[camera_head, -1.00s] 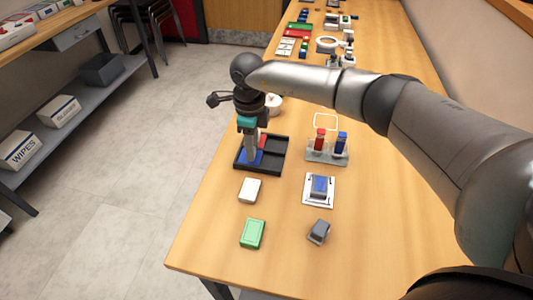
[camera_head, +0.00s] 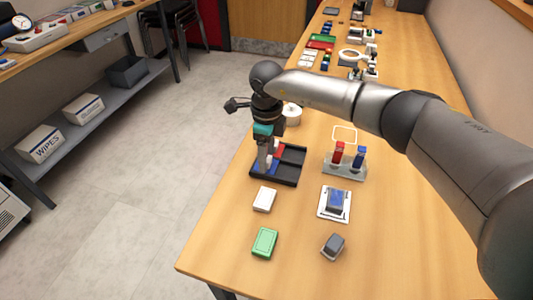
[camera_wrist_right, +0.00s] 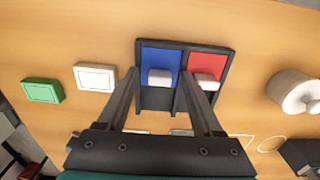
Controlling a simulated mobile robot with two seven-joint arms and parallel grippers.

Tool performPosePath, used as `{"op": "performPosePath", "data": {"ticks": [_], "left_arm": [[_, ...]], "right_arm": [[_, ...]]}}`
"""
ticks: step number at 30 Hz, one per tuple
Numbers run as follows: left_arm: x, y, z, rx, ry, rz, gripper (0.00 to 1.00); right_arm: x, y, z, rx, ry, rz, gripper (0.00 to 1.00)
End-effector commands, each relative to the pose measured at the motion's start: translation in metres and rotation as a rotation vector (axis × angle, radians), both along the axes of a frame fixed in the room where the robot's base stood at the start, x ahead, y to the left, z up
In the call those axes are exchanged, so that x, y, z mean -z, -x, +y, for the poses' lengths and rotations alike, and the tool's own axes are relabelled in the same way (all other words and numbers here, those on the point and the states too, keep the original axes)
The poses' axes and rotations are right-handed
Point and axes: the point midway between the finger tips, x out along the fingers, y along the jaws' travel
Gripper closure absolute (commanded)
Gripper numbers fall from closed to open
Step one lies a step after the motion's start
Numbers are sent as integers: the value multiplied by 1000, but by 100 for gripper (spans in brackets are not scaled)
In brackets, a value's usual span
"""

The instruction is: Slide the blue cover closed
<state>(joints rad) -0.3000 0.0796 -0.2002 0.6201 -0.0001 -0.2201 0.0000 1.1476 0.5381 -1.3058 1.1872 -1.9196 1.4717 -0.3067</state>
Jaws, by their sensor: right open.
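The blue cover (camera_wrist_right: 158,60) is a flat panel in the left compartment of a black tray (camera_wrist_right: 142,105), with a pale knob (camera_wrist_right: 160,77) on it. It also shows in the head view (camera_head: 277,168), partly hidden by my gripper. Below it in the wrist view, the left compartment is uncovered and dark. My right gripper (camera_wrist_right: 159,76) is open over the tray, its fingers on either side of the blue cover's knob. I cannot tell whether they touch it. The gripper also shows in the head view (camera_head: 264,168). My left gripper is not in view.
A red cover (camera_wrist_right: 207,64) with its own pale knob sits in the right compartment, close to my right finger. A white box (camera_head: 264,199), a green box (camera_head: 264,242), a vial rack (camera_head: 345,172) and a white cylinder (camera_head: 291,114) stand nearby. The table edge is close on the left.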

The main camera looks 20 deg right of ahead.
Motion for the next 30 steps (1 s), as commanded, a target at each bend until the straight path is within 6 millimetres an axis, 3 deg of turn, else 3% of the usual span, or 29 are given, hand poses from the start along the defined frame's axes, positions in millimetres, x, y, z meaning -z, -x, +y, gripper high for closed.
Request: {"op": "performPosePath", "data": {"ticks": [5, 18, 24, 30], "left_arm": [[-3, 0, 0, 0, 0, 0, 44], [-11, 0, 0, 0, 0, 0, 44], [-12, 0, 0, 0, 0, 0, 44], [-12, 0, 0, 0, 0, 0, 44]], "right_arm": [[-24, -1, 0, -1, -2, -5, 32], [-124, -1, 0, 1, -2, -6, 32], [-147, -1, 0, 0, 0, -3, 32], [-152, 0, 0, -1, -1, -2, 32]]}}
